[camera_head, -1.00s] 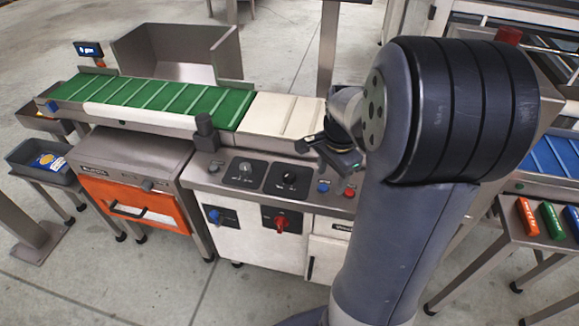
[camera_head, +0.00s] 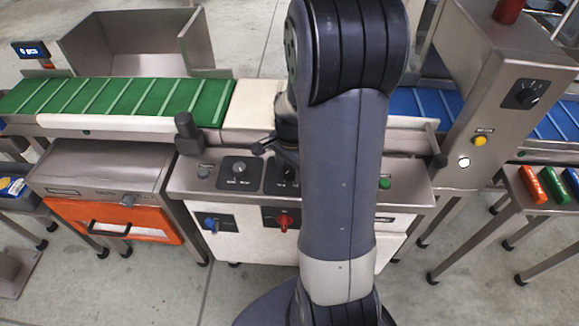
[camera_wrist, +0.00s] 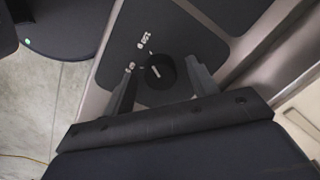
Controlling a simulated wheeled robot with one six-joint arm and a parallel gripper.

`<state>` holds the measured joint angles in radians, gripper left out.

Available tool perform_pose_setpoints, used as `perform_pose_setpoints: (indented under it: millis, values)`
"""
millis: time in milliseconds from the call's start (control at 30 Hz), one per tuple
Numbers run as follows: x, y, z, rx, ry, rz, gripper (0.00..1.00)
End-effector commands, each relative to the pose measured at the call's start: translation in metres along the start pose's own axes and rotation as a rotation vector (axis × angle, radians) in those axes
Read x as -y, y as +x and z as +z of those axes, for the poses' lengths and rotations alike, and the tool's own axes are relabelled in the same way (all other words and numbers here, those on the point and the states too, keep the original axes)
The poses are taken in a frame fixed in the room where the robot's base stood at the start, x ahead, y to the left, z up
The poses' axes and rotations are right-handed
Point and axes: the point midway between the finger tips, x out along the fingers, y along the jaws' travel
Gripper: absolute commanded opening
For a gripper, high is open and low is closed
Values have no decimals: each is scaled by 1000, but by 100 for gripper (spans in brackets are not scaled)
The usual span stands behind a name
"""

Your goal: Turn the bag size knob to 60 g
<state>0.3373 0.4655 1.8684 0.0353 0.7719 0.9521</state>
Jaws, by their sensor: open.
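The bag size knob (camera_wrist: 160,73) is a small black round knob with a white mark, on a dark panel. A "150 g" label (camera_wrist: 144,42) sits beside it in the wrist view. Another label by it is too small to read, and I cannot tell which label the mark points to. My gripper (camera_wrist: 164,76) is open, with one finger on each side of the knob and a visible gap to each. In the head view my gripper (camera_head: 275,148) is over the right dark dial panel (camera_head: 274,180), and my arm hides part of that panel.
A left dial panel (camera_head: 238,174) is close beside it. A grey post (camera_head: 187,132) stands behind the console, near the green belt (camera_head: 120,96). A blue knob (camera_head: 211,223) and a red knob (camera_head: 285,222) are on the front. A green button (camera_head: 385,183) is at right.

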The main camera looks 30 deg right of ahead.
Motion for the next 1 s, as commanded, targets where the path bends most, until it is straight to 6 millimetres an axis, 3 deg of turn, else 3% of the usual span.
perform_pose_setpoints:
  millis: [533, 1000]
  values:
    - [0, 0, 0, 0, 0, -1, 12]
    - [0, -1, 0, 5, -111, -1, 11]
